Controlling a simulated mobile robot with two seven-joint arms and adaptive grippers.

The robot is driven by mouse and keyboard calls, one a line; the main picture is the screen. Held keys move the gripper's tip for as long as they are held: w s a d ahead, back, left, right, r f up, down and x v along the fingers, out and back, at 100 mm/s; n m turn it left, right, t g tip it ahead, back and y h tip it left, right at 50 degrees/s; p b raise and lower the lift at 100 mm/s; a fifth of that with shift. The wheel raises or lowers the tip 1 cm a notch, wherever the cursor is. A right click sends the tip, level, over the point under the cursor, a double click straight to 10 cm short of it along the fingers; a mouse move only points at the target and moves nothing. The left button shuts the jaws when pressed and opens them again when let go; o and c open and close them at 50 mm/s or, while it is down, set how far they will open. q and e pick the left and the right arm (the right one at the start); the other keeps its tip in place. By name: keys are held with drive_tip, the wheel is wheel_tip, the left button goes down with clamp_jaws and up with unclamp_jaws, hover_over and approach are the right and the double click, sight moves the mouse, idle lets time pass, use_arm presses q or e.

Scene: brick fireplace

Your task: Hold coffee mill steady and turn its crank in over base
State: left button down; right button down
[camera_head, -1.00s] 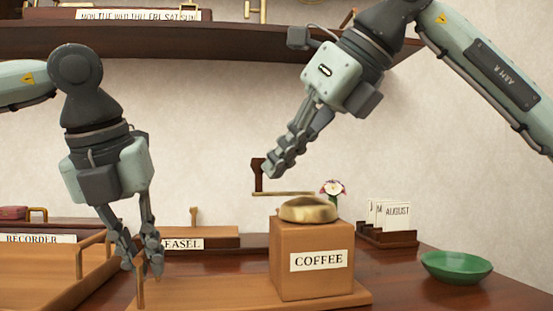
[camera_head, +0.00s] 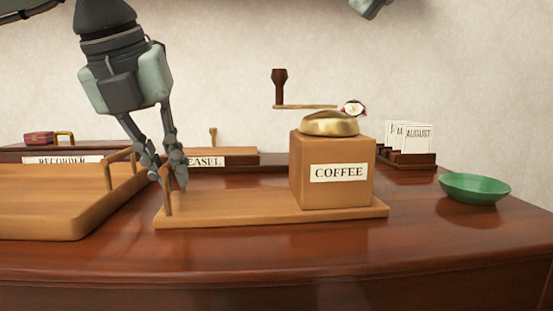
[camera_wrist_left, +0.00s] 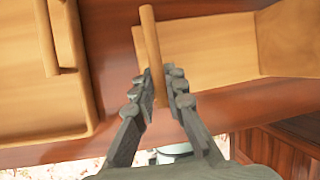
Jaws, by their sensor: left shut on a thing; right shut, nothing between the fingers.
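The coffee mill is a brown wooden box (camera_head: 333,190) labelled COFFEE with a brass dome (camera_head: 331,123). It stands upright at the right end of a long wooden base (camera_head: 245,210). Its brass crank arm (camera_head: 305,106) points left over the base, with a dark brown knob (camera_head: 280,88) standing up at its end. My left gripper (camera_head: 172,180) is shut on the wooden post (camera_head: 167,197) at the base's left end. The post (camera_wrist_left: 150,42) shows between its fingers in the left wrist view. Only a fragment of my right arm shows at the top; its fingertips are out of frame.
A wooden tray (camera_head: 50,222) with a rail is close left of the base. A green bowl (camera_head: 474,187) and calendar cards (camera_head: 418,139) stand to the right. A flower (camera_head: 353,108) shows near the dome. Boxes labelled RECORDER and EASEL are behind. The front table strip is clear.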

use_arm(q)
drive_tip(key=c, duration=1.5)
unclamp_jaws()
